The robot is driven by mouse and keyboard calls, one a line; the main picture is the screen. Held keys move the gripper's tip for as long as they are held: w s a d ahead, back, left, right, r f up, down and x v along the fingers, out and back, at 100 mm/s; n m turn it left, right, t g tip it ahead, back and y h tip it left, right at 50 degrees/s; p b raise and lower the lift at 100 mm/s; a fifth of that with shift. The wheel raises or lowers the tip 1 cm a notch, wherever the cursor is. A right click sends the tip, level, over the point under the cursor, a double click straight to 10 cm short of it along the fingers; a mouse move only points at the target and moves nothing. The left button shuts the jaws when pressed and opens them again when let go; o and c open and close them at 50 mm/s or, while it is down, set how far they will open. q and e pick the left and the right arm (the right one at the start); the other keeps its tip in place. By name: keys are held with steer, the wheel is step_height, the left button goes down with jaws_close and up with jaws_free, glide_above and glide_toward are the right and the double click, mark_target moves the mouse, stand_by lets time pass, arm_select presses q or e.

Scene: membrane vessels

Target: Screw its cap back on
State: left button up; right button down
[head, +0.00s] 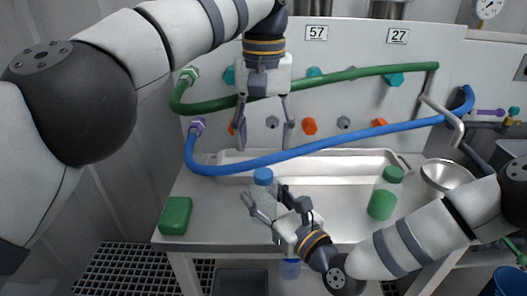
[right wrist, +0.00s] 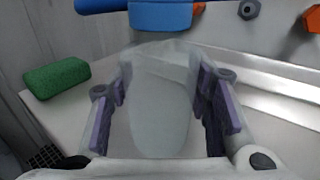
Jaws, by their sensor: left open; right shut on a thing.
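A clear, pale bottle (right wrist: 160,105) stands between the purple-padded fingers of my right gripper (head: 265,200), which is shut on it. Its blue cap (head: 263,176) shows at the top of the bottle and also in the right wrist view (right wrist: 160,15). I cannot tell whether the cap is threaded on or only resting there. My left gripper (head: 264,140) is open and empty, pointing down above the blue cap, with a clear gap between. The right gripper's fingers and hand hide part of the bottle in the head view.
A blue hose (head: 330,147) and a green hose (head: 340,76) cross near my left gripper. A green block (head: 175,215) lies on the bench at left. A green-capped bottle (head: 383,195) stands at right, near a metal funnel (head: 447,173). A shallow tray (head: 340,220) lies behind.

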steer(key=c, duration=0.8)
jaws_free()
steer(key=shift+o, duration=0.2)
steer(key=v, duration=1.2)
